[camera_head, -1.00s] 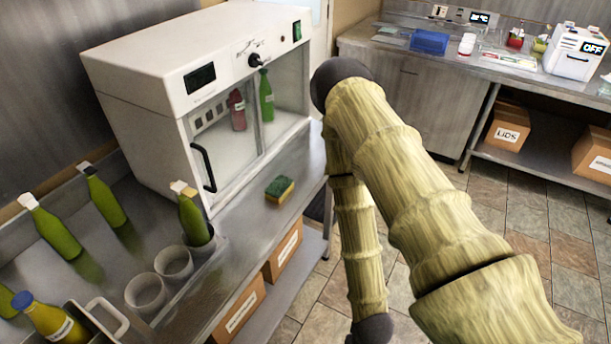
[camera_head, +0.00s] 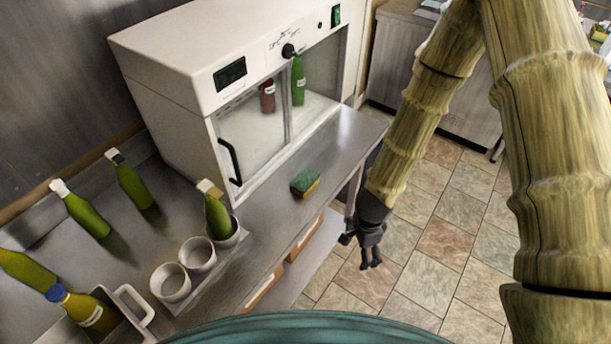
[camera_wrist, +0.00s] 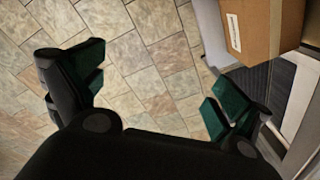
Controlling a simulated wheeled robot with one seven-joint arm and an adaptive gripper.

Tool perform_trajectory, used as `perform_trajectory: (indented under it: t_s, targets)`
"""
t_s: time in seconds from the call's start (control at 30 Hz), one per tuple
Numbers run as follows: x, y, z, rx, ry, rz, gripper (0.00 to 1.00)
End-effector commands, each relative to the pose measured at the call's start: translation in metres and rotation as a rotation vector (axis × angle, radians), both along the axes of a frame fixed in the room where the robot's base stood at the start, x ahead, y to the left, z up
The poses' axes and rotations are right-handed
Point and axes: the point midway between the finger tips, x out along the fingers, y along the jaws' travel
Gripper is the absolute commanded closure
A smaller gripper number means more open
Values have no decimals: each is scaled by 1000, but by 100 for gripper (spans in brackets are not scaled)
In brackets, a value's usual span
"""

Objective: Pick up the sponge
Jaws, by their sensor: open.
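The sponge (camera_head: 305,182) is green on top with a yellow side. It lies on the steel counter near its front edge, in front of the glass-doored cabinet. My gripper (camera_head: 371,262) hangs over the tiled floor, to the right of and below the sponge in the head view, apart from the counter. In the wrist view my gripper (camera_wrist: 157,98) has its fingers spread wide with nothing between them. The sponge does not show in the wrist view.
The white cabinet (camera_head: 180,75) stands behind the sponge. Green bottles (camera_head: 82,212) and white cups (camera_head: 172,283) stand on the counter (camera_head: 262,222) to the left. A cardboard box (camera_wrist: 262,28) sits below. The tiled floor (camera_head: 440,250) is open.

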Motion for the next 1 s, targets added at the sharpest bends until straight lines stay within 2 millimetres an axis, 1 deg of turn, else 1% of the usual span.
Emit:
perform_trajectory:
  t_s: [0.03,0.07,0.1,0.17,0.2,0.3,0.4,0.5,0.57,0.67,0.77,1.0]
  targets:
    - [23,14,28,38,-20,-107,0]
    - [35,23,39,64,-25,-174,0]
    - [50,35,56,101,-32,-261,0]
    - [71,53,81,159,-41,-385,0]
    - [85,64,97,198,-44,-461,0]
    - [114,90,134,291,-49,-621,0]
    - [135,110,163,366,-46,-735,0]
    - [147,121,181,413,-44,-802,0]
    - [151,125,186,428,-42,-823,0]
    - [154,128,184,438,-39,-838,0]
    - [155,131,174,438,-39,-837,0]
    - [162,140,145,437,-40,-836,0]
